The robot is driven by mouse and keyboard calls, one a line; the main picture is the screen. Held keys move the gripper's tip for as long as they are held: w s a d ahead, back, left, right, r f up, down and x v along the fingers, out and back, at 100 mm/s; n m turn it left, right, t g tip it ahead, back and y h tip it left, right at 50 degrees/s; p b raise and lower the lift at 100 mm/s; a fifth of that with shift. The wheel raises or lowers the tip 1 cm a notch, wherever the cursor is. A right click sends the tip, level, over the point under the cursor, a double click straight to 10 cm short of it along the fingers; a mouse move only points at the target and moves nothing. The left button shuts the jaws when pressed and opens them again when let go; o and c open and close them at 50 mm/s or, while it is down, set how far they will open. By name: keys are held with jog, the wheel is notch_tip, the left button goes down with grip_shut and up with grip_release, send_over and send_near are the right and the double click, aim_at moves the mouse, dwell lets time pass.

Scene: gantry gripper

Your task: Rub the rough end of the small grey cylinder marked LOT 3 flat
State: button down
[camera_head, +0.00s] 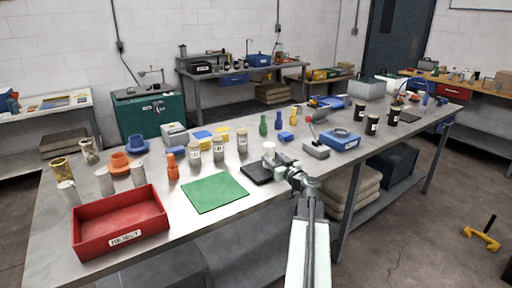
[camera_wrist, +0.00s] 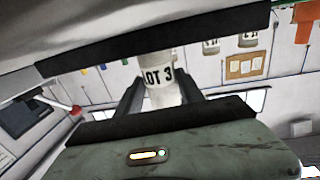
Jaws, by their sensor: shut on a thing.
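The small grey cylinder marked LOT 3 (camera_wrist: 160,76) stands between the two fingers of my gripper (camera_wrist: 160,93) in the wrist view, its label facing the camera. My gripper (camera_head: 276,160) is shut on it. In the head view the pale top of the cylinder (camera_head: 268,148) shows above the jaws, at the dark flat block (camera_head: 256,174) on the table. The cylinder's lower end is hidden, so I cannot tell whether it touches the block. Its rough end cannot be made out.
A green mat (camera_head: 214,193) lies left of the block, and a red REJECT tray (camera_head: 122,238) is at the table's front left. Several labelled cylinders (camera_head: 219,149) stand behind the mat.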

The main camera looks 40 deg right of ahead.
jog(key=a, duration=0.4)
jog(key=shift+w, duration=0.25)
jog(key=shift+a, duration=0.9)
jog(key=r+p, duration=0.2)
jog(key=a+r+p, duration=0.1)
jog(key=shift+w+r, duration=0.2)
jog(key=shift+w, duration=0.15)
notch_tip(320, 180, up, 4)
jog(key=p, duration=0.4)
jog(key=shift+d+r, duration=0.1)
jog(key=shift+r, duration=0.15)
jog(key=shift+p, duration=0.3)
